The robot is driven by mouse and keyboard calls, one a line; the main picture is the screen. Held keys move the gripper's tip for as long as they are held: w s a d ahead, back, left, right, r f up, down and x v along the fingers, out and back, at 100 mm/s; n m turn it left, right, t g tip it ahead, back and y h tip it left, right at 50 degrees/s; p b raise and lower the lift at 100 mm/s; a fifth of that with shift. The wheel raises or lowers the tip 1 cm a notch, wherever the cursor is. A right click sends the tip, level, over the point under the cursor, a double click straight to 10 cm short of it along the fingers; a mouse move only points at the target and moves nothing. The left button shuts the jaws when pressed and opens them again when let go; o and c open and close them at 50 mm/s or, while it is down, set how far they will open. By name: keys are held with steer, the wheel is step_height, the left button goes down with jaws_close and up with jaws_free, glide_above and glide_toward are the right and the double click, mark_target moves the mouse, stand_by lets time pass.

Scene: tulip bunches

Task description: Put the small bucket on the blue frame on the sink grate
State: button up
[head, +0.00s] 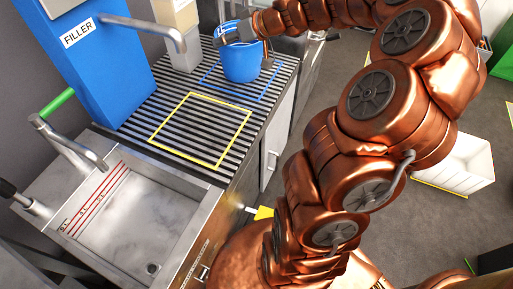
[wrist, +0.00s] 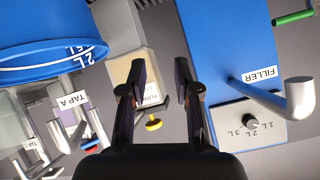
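The small blue bucket (head: 243,65) stands upright on the slatted sink grate (head: 165,122), within the blue frame (head: 268,97) as far as I can see. The bucket's lower edge is hidden in part by the angle. My gripper (head: 236,32) is at the bucket's top, close to its rim. In the wrist view the bucket (wrist: 45,30) with a 2L mark fills the upper left, to the side of the fingers. My gripper (wrist: 161,75) is open there, with nothing visible between its fingertips. I cannot tell whether it touches the bucket.
A yellow frame (head: 187,96) lies empty on the grate, nearer the sink basin (head: 140,226). The blue filler (head: 90,65) with its spout stands left of the grate, beside a beige dispenser (head: 178,35). A white crate (head: 460,163) is on the floor at right.

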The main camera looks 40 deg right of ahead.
steer(key=s+a+f+n+g, duration=0.15)
steer(key=s+a+g, duration=0.25)
steer(key=s+a, duration=0.5)
steer(key=s+a+f+m+g, duration=0.1)
steer(key=s+a+f+g, duration=0.25)
steer(key=s+a, duration=0.55)
steer(key=s+d+f+m+g+h, duration=0.1)
steer(key=s+f+g+h, duration=0.1)
steer(key=s, duration=0.7)
steer(key=s+d+f+m+g+h, duration=0.1)
steer(key=s+d+m+g+h, duration=0.1)
steer(key=s, duration=0.7)
steer(key=shift+f+g+h, duration=0.35)
steer(key=shift+g+h, duration=0.2)
steer(key=shift+h, duration=0.45)
step_height(320, 180, up, 24)
steer(key=s+p, duration=0.1)
steer(key=p, duration=2.1)
steer(key=shift+s+t+p, duration=0.25)
steer(key=shift+t+p, duration=0.05)
